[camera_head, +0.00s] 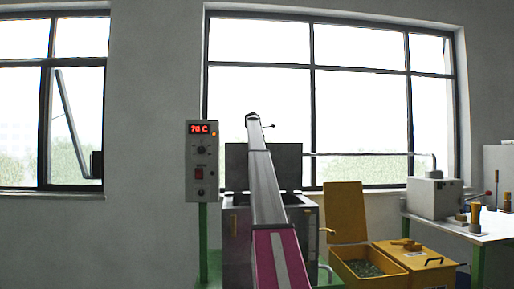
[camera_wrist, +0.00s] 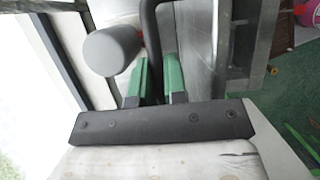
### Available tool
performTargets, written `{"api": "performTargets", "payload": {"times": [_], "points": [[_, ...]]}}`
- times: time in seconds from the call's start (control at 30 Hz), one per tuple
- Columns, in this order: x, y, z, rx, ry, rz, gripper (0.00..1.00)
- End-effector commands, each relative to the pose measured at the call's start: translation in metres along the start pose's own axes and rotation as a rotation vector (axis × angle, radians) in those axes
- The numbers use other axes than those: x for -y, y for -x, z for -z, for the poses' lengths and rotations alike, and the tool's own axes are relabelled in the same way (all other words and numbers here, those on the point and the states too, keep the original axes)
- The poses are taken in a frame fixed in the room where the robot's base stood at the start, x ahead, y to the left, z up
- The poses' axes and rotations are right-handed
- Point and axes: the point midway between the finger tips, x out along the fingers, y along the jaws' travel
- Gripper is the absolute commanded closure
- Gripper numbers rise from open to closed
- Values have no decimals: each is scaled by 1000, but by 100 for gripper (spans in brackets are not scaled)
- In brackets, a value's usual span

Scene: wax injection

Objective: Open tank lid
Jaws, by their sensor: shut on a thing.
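The grey tank (camera_head: 240,235) stands at the centre of the head view, partly hidden behind my raised arm. Its dark grey lid (camera_head: 236,166) stands upright at the back, showing on both sides of my arm. In the wrist view, my gripper (camera_wrist: 158,80) has its two green fingers closed around a dark bent bar (camera_wrist: 150,30), which looks like the lid's handle. A grey metal panel (camera_wrist: 198,60) lies right beside the fingers. The fingers cannot be made out in the head view.
A control box (camera_head: 202,160) reading about 70 C is left of the tank. At right are an open yellow bin (camera_head: 345,268) and a white table (camera_head: 462,224) with a grey machine (camera_head: 434,198). A grey cylinder (camera_wrist: 110,52) is close to the fingers in the wrist view.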

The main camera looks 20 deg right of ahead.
Motion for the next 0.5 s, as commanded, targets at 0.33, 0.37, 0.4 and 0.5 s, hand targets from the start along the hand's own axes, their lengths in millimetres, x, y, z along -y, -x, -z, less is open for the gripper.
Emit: {"api": "performTargets", "payload": {"times": [0.33, 0.37, 0.4, 0.5], "points": [[-2, -4, -2, 1, 6, 11, 100], [-2, -4, -2, 1, 6, 11, 100], [-2, -4, -2, 1, 6, 11, 100], [-2, -5, -2, 0, 6, 10, 71]]}}
